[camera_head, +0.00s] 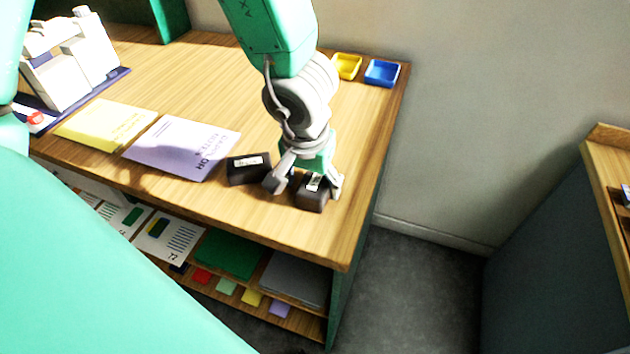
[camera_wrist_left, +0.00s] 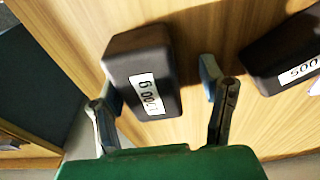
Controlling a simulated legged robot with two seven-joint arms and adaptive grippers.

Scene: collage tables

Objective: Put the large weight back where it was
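A large dark weight (camera_head: 313,194) lies on the wooden table near its front right corner. In the left wrist view the large weight (camera_wrist_left: 140,70) has a white label that seems to read 1000 g. My left gripper (camera_head: 306,184) is over it with one finger on each side. In the left wrist view my left gripper (camera_wrist_left: 160,95) is open, with a gap between the weight and the right finger. A second dark weight (camera_head: 249,170) lies just left of the gripper; its label in the left wrist view (camera_wrist_left: 285,55) reads 500. My right gripper is not in view.
A lilac booklet (camera_head: 182,148) and a yellow one (camera_head: 106,124) lie to the left. A yellow tray (camera_head: 347,66) and a blue tray (camera_head: 382,73) stand at the back right. A white device (camera_head: 70,65) is at the far left. The table's right edge is close to the large weight.

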